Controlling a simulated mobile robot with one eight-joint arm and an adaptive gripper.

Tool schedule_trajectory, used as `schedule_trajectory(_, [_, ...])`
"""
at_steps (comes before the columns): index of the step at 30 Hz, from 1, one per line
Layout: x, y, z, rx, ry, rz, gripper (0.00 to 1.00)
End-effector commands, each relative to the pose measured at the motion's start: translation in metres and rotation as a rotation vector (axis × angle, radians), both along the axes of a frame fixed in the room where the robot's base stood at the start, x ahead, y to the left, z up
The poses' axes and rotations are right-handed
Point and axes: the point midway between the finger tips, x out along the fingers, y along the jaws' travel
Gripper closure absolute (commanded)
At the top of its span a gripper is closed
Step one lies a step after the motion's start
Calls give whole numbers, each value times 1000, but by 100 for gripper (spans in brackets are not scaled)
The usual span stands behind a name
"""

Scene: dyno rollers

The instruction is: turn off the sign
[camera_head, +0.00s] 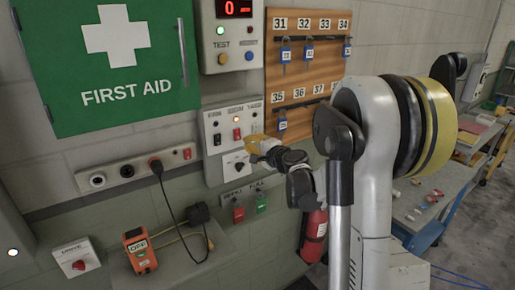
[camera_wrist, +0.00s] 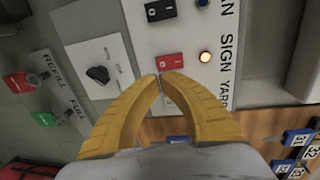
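The white switch panel (camera_head: 229,153) on the wall carries a row of labels, and SIGN and YARD are readable in the wrist view (camera_wrist: 190,28). The SIGN column has a red rocker switch (camera_head: 237,133), also in the wrist view (camera_wrist: 170,61), and a lit orange lamp (camera_head: 237,119), also in the wrist view (camera_wrist: 205,56). Which way the rocker is tilted, I cannot tell. My gripper (camera_head: 250,145) is in front of the panel, its yellow fingertips (camera_wrist: 161,77) together, empty, close beside the red rocker. Contact is unclear. The fingers hide the YARD switch in the wrist view.
A black knob (camera_wrist: 98,74) is on a plate below.

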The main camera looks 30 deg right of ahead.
Motion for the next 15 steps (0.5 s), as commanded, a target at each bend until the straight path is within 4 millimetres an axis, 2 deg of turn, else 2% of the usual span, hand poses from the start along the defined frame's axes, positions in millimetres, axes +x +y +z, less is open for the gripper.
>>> schedule_trajectory(3, [19, 1, -3, -1, 0, 0, 100])
schedule_trajectory(6, [30, 1, -4, 0, 0, 1, 100])
schedule_trajectory(15, [38, 1, -5, 0, 0, -1, 100])
